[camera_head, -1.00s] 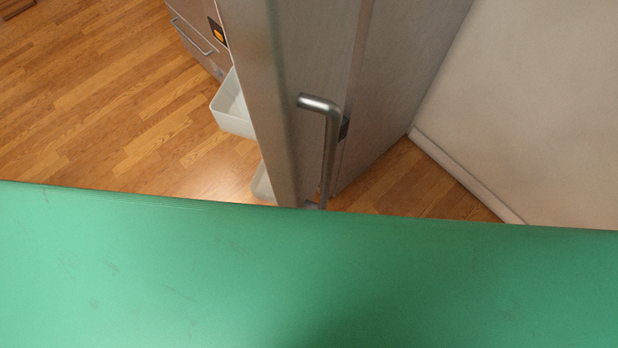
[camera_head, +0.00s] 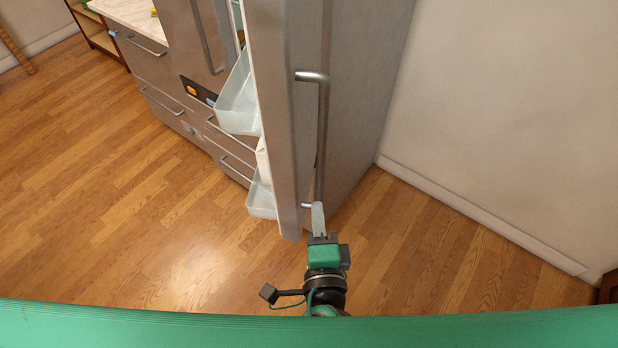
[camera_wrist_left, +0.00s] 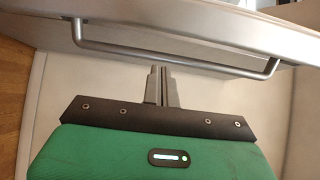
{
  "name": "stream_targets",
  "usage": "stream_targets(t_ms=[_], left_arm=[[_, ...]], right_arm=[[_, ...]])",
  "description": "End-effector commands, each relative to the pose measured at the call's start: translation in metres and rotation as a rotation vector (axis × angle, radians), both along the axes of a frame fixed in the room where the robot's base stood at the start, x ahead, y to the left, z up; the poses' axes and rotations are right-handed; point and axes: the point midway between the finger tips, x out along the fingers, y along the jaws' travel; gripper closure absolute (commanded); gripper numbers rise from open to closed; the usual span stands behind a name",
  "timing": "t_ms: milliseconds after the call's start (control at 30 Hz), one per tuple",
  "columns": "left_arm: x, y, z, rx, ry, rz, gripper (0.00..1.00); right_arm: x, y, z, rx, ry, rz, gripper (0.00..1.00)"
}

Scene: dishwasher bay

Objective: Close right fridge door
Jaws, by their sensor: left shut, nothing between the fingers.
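The right fridge door (camera_head: 282,130) stands open in the head view, its inner side with clear bins (camera_head: 240,105) facing left. Its long metal handle (camera_head: 323,135) runs down the outer face. It also shows in the left wrist view, where the handle (camera_wrist_left: 180,58) spans the upper part. My left gripper (camera_head: 318,215) is shut and empty at the handle's lower end. In the left wrist view its fingers (camera_wrist_left: 160,82) point at the door just below the middle of the handle bar. I cannot tell whether they touch it. My right gripper is not in view.
The fridge's left door (camera_head: 185,45) looks shut. Drawers and a counter (camera_head: 130,15) stand at the upper left. A pale wall (camera_head: 500,110) with a baseboard is on the right. The wooden floor (camera_head: 110,200) left of the door is clear.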

Motion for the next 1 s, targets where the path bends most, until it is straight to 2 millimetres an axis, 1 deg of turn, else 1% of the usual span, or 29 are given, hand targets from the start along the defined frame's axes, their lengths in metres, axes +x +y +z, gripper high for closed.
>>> stream_targets(t_ms=[33, 100, 200, 267, 500, 633, 800, 1000], left_arm=[[-0.003, 0.003, 0.010, -0.002, -0.018, 0.012, 1.00], [-0.003, 0.006, 0.019, -0.002, -0.032, 0.023, 1.00], [0.004, 0.008, 0.023, 0.001, -0.038, 0.026, 1.00], [0.012, 0.009, 0.024, 0.002, -0.037, 0.026, 1.00], [0.056, 0.013, 0.025, 0.003, -0.037, 0.024, 1.00], [0.076, 0.015, 0.024, 0.002, -0.036, 0.024, 1.00], [0.091, 0.017, 0.021, 0.002, -0.035, 0.023, 1.00], [0.095, 0.017, 0.019, -0.001, -0.033, 0.022, 1.00]], right_arm=[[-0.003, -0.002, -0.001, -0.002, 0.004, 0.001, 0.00], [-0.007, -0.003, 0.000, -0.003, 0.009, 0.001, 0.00], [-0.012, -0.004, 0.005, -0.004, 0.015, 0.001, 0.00], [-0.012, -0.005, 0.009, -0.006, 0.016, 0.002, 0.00], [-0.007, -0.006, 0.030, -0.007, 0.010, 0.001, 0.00], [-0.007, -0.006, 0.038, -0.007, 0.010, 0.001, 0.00], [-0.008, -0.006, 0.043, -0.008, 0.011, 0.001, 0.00], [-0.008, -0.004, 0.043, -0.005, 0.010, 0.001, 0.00]])
